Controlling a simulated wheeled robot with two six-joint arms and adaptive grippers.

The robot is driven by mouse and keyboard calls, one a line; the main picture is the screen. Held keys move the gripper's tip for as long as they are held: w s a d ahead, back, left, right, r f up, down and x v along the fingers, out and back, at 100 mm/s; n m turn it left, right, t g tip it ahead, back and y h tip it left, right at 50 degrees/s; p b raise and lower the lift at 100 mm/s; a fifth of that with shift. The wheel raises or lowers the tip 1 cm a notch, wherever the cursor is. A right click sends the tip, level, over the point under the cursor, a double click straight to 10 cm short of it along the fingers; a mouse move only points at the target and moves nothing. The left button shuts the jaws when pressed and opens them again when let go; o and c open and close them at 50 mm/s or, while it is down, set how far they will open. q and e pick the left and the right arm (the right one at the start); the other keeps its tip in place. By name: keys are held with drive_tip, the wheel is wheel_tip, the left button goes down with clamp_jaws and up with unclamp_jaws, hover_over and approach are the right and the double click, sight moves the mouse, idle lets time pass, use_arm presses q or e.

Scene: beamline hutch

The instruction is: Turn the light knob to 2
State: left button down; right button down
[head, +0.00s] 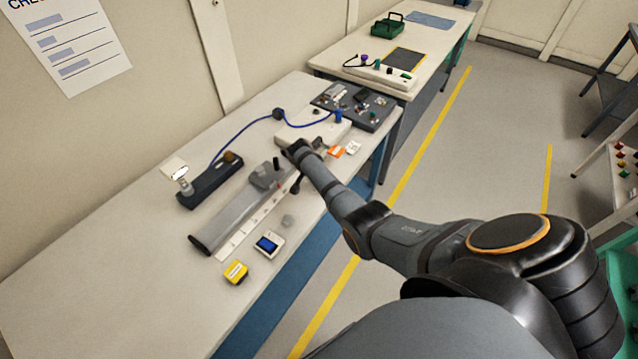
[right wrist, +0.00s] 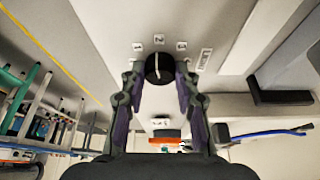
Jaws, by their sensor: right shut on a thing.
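The light knob (right wrist: 159,68) is black with a white line and sits on a pale panel in the right wrist view. Small number labels surround its upper side, with the 2 (right wrist: 159,39) straight above it, and a LIGHT label (right wrist: 205,60) is to the right. The white line runs roughly up and down the picture, near the 2; its exact setting is hard to tell. My right gripper (right wrist: 160,76) has one finger on each side of the knob and is shut on it. In the head view my right gripper (head: 297,150) is at the white box (head: 318,131) and hides the knob. My left gripper is not in view.
On the bench (head: 120,235) are a grey rail (head: 235,213), a black holder (head: 210,185) with a blue cable, a yellow block (head: 236,272) and a small display device (head: 269,244). A dark breadboard (head: 365,108) lies behind the box. The bench's near left is bare.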

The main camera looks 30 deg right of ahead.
drive_tip(key=shift+w+m+g+b, duration=0.1)
drive_tip(key=shift+m+g+b, duration=0.3)
drive_tip(key=shift+m, duration=0.5)
drive_tip(key=c, duration=1)
unclamp_jaws()
drive_tip(key=shift+r, duration=0.1)
drive_tip(key=v, duration=1.1)
drive_tip(key=shift+a+r, duration=0.2)
drive_tip(key=shift+r, duration=0.15)
